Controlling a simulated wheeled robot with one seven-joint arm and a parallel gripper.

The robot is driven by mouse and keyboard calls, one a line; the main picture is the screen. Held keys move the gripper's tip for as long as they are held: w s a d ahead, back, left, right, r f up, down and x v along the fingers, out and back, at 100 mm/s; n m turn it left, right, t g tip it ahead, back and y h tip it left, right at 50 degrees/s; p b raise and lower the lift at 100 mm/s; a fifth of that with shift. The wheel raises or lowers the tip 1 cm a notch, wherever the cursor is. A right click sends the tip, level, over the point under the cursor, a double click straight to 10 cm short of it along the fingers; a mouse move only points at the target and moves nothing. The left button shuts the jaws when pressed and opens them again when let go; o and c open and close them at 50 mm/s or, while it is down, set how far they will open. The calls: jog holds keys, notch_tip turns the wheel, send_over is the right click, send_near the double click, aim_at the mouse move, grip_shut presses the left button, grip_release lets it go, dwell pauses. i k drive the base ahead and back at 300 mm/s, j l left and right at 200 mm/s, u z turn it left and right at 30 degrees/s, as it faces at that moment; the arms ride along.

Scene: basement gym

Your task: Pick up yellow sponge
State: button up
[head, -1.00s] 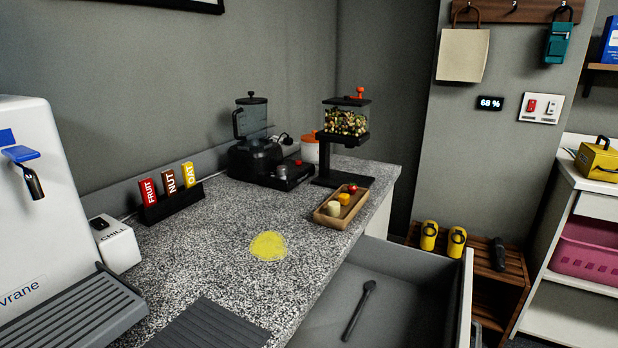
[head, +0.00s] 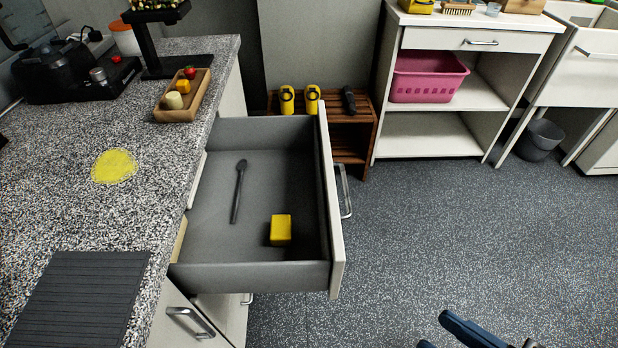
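A yellow sponge (head: 281,229), a small rectangular block, lies on the bottom of the open drawer (head: 215,202), near its front right corner. A dark spoon-like utensil (head: 239,190) lies in the same drawer, to the left of and behind the sponge. Part of my gripper (head: 470,338) shows at the bottom edge, right of centre, above the floor. It is well to the right of the drawer and apart from the sponge. Most of it is cut off, so its opening cannot be judged.
The speckled counter (head: 60,215) on the left bears a yellow patch (head: 114,165), a dark ribbed mat (head: 85,300) and a wooden tray (head: 195,102) with small items. The drawer front with its handle (head: 343,190) juts over the floor. The floor (head: 440,230) to the right is clear.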

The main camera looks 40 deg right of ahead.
aim_at(281, 225)
jog(key=i+l+u, duration=0.2)
jog(key=l, duration=0.25)
jog(key=i+l+u, duration=0.2)
jog(key=l, duration=0.2)
jog(key=i+l+u, duration=0.2)
jog(key=l, duration=0.3)
jog(key=l+u, duration=0.2)
jog(key=l, duration=0.25)
jog(key=k+l+u, duration=0.2)
jog(key=l, duration=0.2)
jog(key=k+l+u, duration=0.2)
jog(key=l, duration=0.2)
